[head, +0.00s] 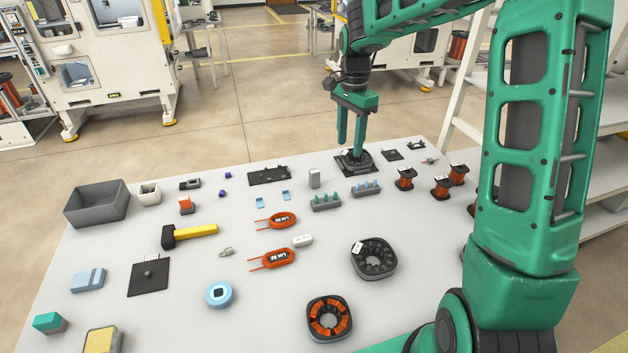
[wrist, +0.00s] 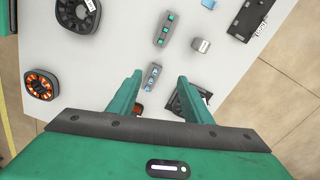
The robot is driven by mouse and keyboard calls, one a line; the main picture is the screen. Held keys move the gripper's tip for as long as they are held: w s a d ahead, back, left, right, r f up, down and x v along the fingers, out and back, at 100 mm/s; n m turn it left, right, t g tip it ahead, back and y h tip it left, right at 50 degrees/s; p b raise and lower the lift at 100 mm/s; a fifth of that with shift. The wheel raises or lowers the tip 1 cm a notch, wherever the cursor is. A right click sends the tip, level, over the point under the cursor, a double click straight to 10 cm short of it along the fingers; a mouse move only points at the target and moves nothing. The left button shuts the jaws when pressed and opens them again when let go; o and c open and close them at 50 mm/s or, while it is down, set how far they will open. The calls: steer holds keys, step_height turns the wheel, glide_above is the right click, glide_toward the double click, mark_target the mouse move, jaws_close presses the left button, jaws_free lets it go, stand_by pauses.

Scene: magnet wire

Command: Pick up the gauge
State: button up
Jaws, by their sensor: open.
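No object is plainly marked as the gauge. A small dark bracket-shaped tool (head: 416,146) lies at the far right corner of the table and may be it. A small dark device with a light face (head: 190,183) at the far left is another possibility. My gripper (head: 351,150) is open and empty, pointing down over the far side of the table. Its fingers appear above a black fixture (head: 355,162). In the wrist view, the open fingers (wrist: 160,78) flank a block with blue pins (wrist: 152,76), and the fixture (wrist: 192,98) is partly hidden by the right finger.
The light table (head: 110,235) holds several parts. Copper spools (head: 405,178) stand to the right. A grey bin (head: 97,204) is at left.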

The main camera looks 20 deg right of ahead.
steer(key=w+a+f+m+y, duration=0.2)
steer(key=w+a+f+m, duration=0.1)
steer(key=w+a, duration=0.35)
glide_above(314, 171)
steer(key=d, duration=0.1)
steer(key=f, duration=0.4)
steer(key=shift+s+d+f, duration=0.1)
steer(key=shift+s+f, duration=0.05)
steer(key=shift+s, duration=0.05)
steer(key=shift+w+a+f, duration=0.1)
steer(key=shift+a+f, duration=0.1)
steer(key=shift+f, duration=1.4)
steer(key=shift+w+a+f, duration=0.1)
steer(key=shift+a+f, duration=0.1)
steer(key=shift+f, duration=1.4)
jaws_close()
